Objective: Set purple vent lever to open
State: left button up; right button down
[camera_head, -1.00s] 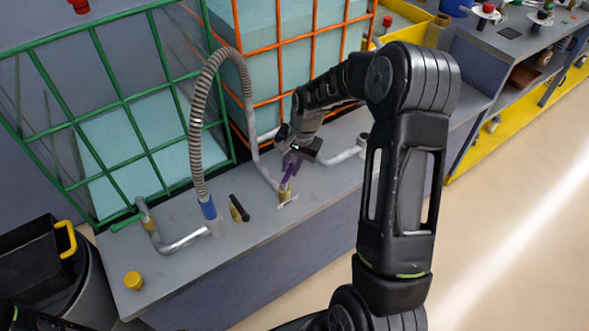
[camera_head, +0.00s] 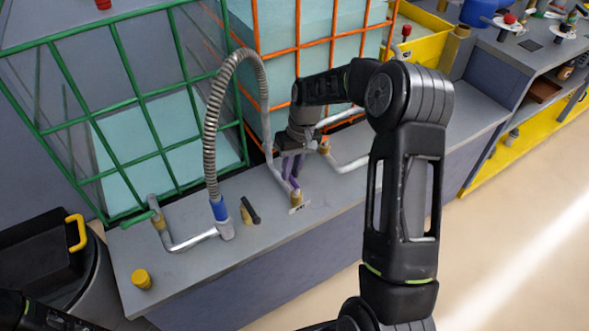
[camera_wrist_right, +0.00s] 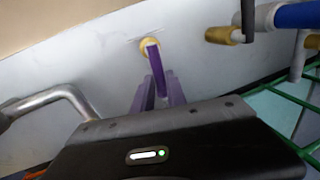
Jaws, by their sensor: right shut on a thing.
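The purple vent lever (camera_head: 293,183) stands on a yellow-brass fitting (camera_head: 296,199) on the grey bench top. It leans slightly left in the head view. My right gripper (camera_head: 290,170) reaches down over it from above and behind. In the right wrist view the purple lever (camera_wrist_right: 158,72) runs from its brass fitting (camera_wrist_right: 150,46) in between the two fingers of my right gripper (camera_wrist_right: 158,88), which is shut on it. The gripper body hides the lever's far end. My left gripper does not show.
A ribbed hose (camera_head: 212,120) with a blue collar arches left of the lever. A black-handled brass valve (camera_head: 249,211) stands close by. Metal pipes (camera_head: 345,162) flank the lever. Green (camera_head: 153,95) and orange (camera_head: 298,47) cage frames stand behind. The bench front is mostly clear.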

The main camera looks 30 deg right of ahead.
jog(key=shift+a+n, duration=0.25)
jog(key=shift+n, duration=0.25)
jog(key=c, duration=1.3)
grip_release()
jog(key=shift+c, duration=0.2)
jog(key=shift+r, duration=0.1)
notch_tip(320, 180, up, 8)
jog(key=d, duration=0.1)
jog(key=shift+d+f, duration=0.25)
